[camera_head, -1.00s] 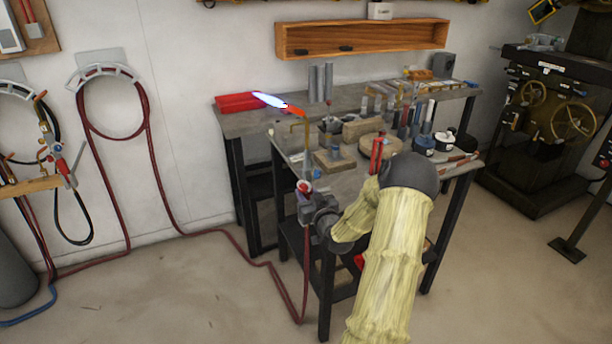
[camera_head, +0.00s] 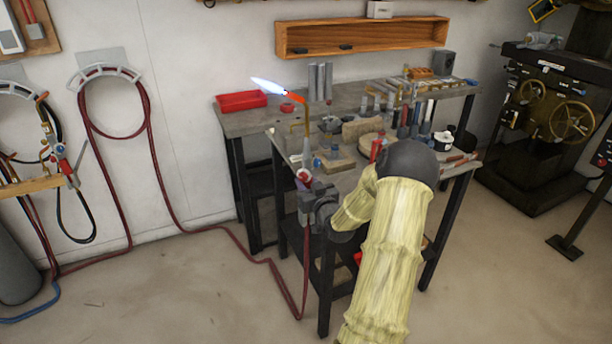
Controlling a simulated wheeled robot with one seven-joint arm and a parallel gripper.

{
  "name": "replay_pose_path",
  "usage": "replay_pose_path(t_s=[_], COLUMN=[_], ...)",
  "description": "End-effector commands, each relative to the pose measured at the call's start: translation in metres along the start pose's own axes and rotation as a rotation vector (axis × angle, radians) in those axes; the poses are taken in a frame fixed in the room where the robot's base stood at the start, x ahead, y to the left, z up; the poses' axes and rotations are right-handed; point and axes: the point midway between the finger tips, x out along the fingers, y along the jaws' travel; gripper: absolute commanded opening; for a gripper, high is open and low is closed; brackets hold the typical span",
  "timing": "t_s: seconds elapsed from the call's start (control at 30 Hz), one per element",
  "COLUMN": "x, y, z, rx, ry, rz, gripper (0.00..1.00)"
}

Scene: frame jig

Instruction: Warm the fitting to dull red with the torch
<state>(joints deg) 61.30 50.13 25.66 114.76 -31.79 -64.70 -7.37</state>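The torch (camera_head: 307,128) is lit, with a blue-white flame (camera_head: 268,87) pointing up and left from its orange-red tip. My gripper (camera_head: 308,190) appears closed around the torch's lower body, near its red knob; the fingers are small and partly hidden by my wrist. The flame is in the air in front of the wall, above the red tray, and touches nothing that I can make out. The fitting cannot be picked out for certain among the small parts on the front bench (camera_head: 349,181); my arm hides part of that bench.
A red hose (camera_head: 245,254) runs from the torch down to the floor and left to the wall. The red tray (camera_head: 241,101) sits on the rear bench. A tan brick (camera_head: 361,130) and several tools crowd the benches. A machine (camera_head: 556,100) stands at right. The left floor is mostly clear.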

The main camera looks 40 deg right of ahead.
Motion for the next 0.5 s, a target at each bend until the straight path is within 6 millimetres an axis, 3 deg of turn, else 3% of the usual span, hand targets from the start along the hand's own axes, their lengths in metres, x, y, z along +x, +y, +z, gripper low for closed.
replay_pose_path(t_s=[0.5], x=[0.001], y=[0.000], z=[-0.027], rx=[-0.002], ry=[0.005], rz=[-0.001], gripper=[0.02])
